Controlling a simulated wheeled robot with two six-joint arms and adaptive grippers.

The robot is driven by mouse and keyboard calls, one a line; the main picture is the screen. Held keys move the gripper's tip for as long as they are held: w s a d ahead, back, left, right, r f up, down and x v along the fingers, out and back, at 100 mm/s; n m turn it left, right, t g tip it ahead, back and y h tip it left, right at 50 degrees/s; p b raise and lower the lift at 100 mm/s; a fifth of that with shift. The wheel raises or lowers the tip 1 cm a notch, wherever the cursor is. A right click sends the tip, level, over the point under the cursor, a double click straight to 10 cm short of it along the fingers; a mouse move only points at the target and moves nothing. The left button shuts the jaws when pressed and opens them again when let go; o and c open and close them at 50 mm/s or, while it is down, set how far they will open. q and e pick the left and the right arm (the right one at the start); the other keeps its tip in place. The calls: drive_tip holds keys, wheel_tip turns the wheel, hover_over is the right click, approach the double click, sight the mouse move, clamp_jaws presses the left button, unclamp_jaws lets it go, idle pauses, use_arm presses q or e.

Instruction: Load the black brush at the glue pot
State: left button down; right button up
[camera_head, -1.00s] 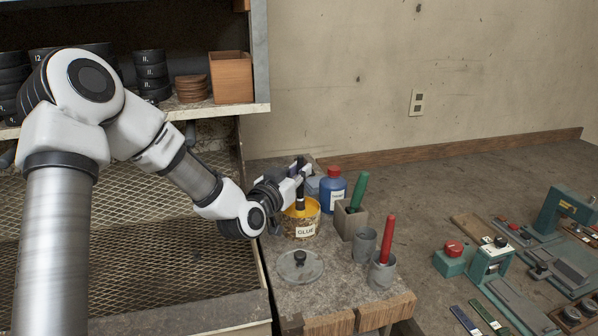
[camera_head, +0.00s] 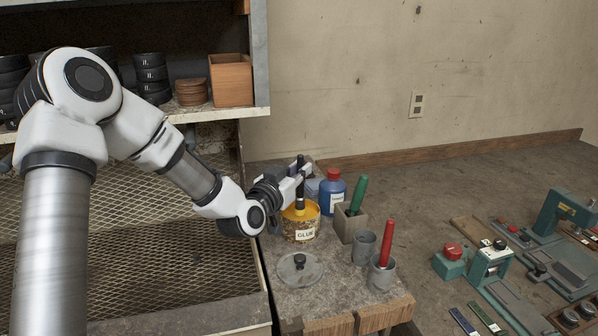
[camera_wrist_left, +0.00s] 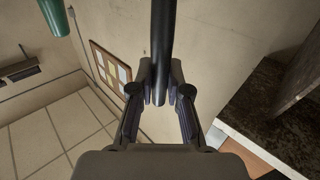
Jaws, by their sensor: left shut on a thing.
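The glue pot (camera_head: 301,224) is a yellow-rimmed tub with a GLUE label on the small bench. The black brush (camera_head: 300,197) stands roughly upright with its lower end inside the pot's opening; its bristles are hidden. My left gripper (camera_head: 301,174) is shut on the upper part of the brush handle, above the pot. In the left wrist view the black handle (camera_wrist_left: 163,50) runs from the top edge down to between the two fingers of my left gripper (camera_wrist_left: 160,95). My right gripper is in neither view.
A clear lid (camera_head: 299,270) lies in front of the pot. A blue bottle (camera_head: 332,192) with a red cap, a green-handled brush (camera_head: 357,194) in a block and a red-handled brush (camera_head: 387,242) in a grey cup stand to the right. A shelf (camera_head: 215,108) is at the left.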

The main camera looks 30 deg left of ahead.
sight(299, 157)
use_arm(q)
wheel_tip(299, 157, up, 6)
drive_tip(key=p, duration=0.3)
drive_tip(key=shift+p, duration=0.4)
drive_tip(key=shift+f, duration=0.1)
